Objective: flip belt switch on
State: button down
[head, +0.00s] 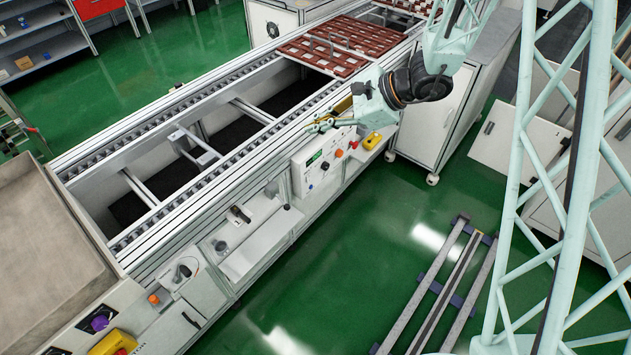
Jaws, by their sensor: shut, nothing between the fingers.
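A white control panel (318,163) is fixed to the front side of the conveyor. It carries a green label, an orange-red knob (338,153), a dark knob (325,166) and another small red control near its right edge. I cannot tell which of these is the belt switch or how it is set. My gripper (318,124) is shut and empty. In the picture it sits just above the panel's upper edge, reaching in from the right. I cannot tell whether it touches anything.
A yellow box (372,140) with a red button sits right of the panel. Red-brown trays (345,45) lie on the conveyor (180,150) farther back. Another yellow box (112,342) and a purple knob (100,323) are at lower left. Green floor lies in front, with metal rails (440,285).

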aim_at(309, 178)
jog(key=w+d+f+m+h, duration=0.1)
jog(key=w+d+f+m, duration=0.1)
jog(key=f, duration=0.8)
jog(key=w+d+f+m+t+h+p, duration=0.1)
jog(key=w+d+f+m, duration=0.1)
jog(key=f, duration=0.9)
jog(key=w+d+f+m+t+h, duration=0.1)
jog(key=d+f+m, duration=0.3)
jog(key=f, duration=0.6)
jog(key=shift+w+d+f+m, duration=0.15)
jog(key=shift+w+f+m, duration=0.1)
jog(key=shift+w+m, duration=0.4)
jog(key=shift+s+f, duration=0.1)
jog(key=w+a+r+x, duration=0.1)
jog(key=r+x, duration=0.1)
jog(key=x, duration=1)
jog(key=shift+w+a+f+b, duration=0.3)
jog(key=shift+w+a+b, duration=0.15)
jog(key=shift+a, duration=0.05)
